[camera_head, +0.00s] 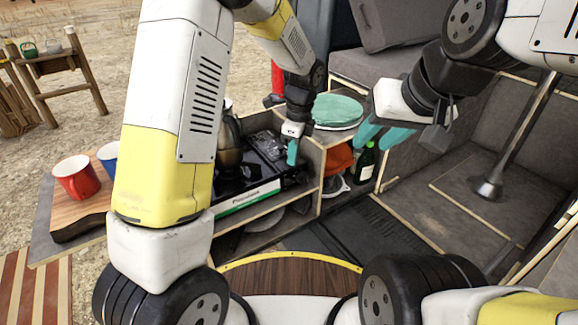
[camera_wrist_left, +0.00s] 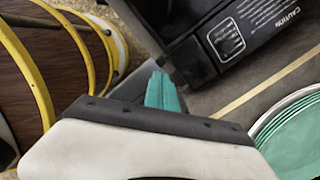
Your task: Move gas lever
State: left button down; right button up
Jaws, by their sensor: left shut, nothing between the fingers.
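The portable gas stove (camera_head: 248,190) is black with a pale and green front label, and sits on the wooden cabinet shelf. In the left wrist view its dark casing with a CAUTION label (camera_wrist_left: 228,40) fills the upper right. My left gripper (camera_head: 292,154) is over the right end of the stove, fingers pointing down. Its teal fingertips are together and empty in the left wrist view (camera_wrist_left: 162,90), beside the casing's edge. My right gripper (camera_head: 376,134) is open and empty, right of the cabinet.
A metal kettle (camera_head: 229,150) stands on the stove. Red (camera_head: 76,178) and blue (camera_head: 107,158) mugs stand at the left on a wooden board (camera_head: 80,212). Green plates (camera_head: 337,110) sit on the cabinet top. A dark bottle (camera_head: 364,163) stands in the lower compartment. The van floor at right is mostly clear.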

aim_at(290, 181)
pick_arm(q)
jog(key=shift+w+a+f, duration=0.1)
jog(key=shift+a+f, duration=0.1)
jog(key=shift+f, duration=1.55)
jog(key=shift+a+f, duration=0.15)
jog(key=shift+f, duration=1.6)
notch_tip(290, 181, down, 2)
jog(key=shift+f, duration=0.1)
jog(key=shift+s+d+r, duration=0.25)
jog(key=shift+d+r, duration=0.1)
jog(key=shift+d, duration=0.4)
jog(key=shift+s+d+r, duration=0.2)
jog(key=shift+d+r, duration=0.15)
jog(key=shift+d, duration=0.35)
